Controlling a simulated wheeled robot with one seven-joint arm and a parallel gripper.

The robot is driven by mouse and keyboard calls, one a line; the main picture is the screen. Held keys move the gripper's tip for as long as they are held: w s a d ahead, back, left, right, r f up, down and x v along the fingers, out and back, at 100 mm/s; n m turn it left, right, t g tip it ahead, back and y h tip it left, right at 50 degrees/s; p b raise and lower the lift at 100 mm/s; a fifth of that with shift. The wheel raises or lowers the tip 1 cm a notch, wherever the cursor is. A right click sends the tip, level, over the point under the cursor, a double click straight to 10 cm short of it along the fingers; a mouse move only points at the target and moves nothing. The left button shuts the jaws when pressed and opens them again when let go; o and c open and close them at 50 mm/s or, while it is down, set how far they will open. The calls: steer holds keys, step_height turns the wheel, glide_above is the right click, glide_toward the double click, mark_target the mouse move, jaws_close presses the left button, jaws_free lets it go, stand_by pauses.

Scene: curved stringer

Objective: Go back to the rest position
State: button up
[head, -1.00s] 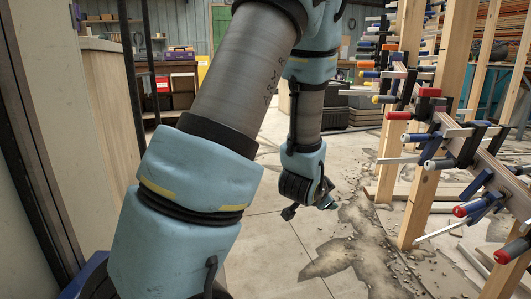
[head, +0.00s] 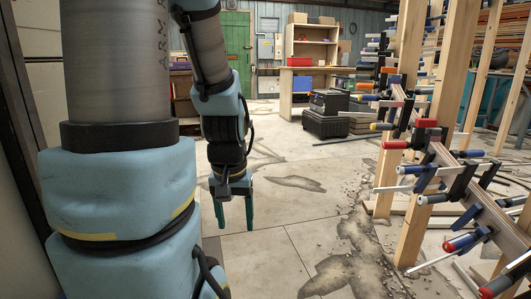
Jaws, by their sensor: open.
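My gripper (head: 234,212) hangs at the end of my arm, left of the picture's middle in the head view. Its two dark green fingers point down and stand apart. It is open, with nothing between the fingers. It is over the bare concrete floor, well to the left of the clamped wooden stringer (head: 477,205). My blue and grey arm covers much of the left side of the view.
Wooden posts (head: 422,205) hold the curved stringer with several bar clamps (head: 430,132) sticking out on the right. Black cases (head: 327,124) and a shelf unit (head: 312,48) stand at the back, near a green door (head: 236,45). The middle floor is open, with scattered debris.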

step_height(320, 180, up, 33)
steer(key=p, duration=3.1)
